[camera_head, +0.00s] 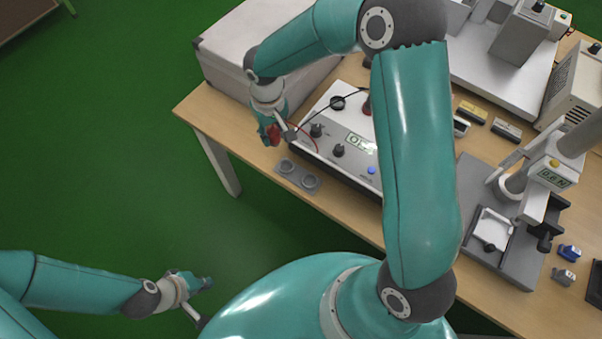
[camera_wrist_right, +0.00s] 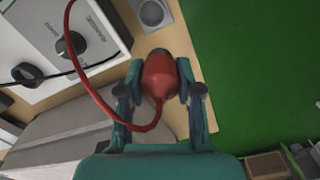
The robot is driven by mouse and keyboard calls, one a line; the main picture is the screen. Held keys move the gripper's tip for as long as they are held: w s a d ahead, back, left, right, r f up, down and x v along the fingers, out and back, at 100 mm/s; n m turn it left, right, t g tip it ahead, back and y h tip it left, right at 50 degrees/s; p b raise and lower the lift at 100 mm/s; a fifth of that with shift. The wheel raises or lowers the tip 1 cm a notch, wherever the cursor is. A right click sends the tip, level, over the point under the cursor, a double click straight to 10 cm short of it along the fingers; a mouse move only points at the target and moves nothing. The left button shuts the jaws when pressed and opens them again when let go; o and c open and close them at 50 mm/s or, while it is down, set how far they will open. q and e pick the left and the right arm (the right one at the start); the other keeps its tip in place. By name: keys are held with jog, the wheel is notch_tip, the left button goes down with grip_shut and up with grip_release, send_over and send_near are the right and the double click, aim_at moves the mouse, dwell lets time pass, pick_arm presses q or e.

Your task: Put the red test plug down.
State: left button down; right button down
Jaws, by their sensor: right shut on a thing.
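The red test plug (camera_wrist_right: 160,77) has a dark tip and a thin red cable curving away from its back end. My right gripper (camera_wrist_right: 160,85) is shut on it, with one finger on each side of its body. In the head view my right gripper (camera_head: 274,136) holds the plug (camera_head: 273,133) over the table's near left edge, beside the white test instrument. A grey holder (camera_head: 286,181) with two round cups lies on the table nearby. The holder shows partly in the wrist view (camera_wrist_right: 140,20). My left gripper (camera_head: 203,300) is open and empty over the green floor.
The white instrument (camera_head: 330,165) has black knobs, a black cable and a blue button. A large pale case (camera_head: 225,55) stands behind my right gripper. Test machines crowd the right of the wooden table (camera_head: 365,222). A narrow bare strip runs along its front edge.

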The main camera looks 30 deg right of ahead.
jog(key=shift+w+d, duration=0.1)
jog(key=shift+d, duration=0.05)
jog(key=shift+r, duration=0.1)
jog(key=s+d+r+n+b, duration=0.4)
jog(key=s+r+n+b, duration=0.5)
jog(key=n+b, duration=0.45)
jog(key=f+b, duration=0.1)
jog(key=f, duration=0.5)
jog(key=s+f+b, duration=0.1)
jog(key=f, duration=0.6)
jog(key=f+b, duration=0.1)
jog(key=f, duration=0.6)
jog(key=shift+s+a+f, duration=0.1)
jog(key=shift+s, duration=0.05)
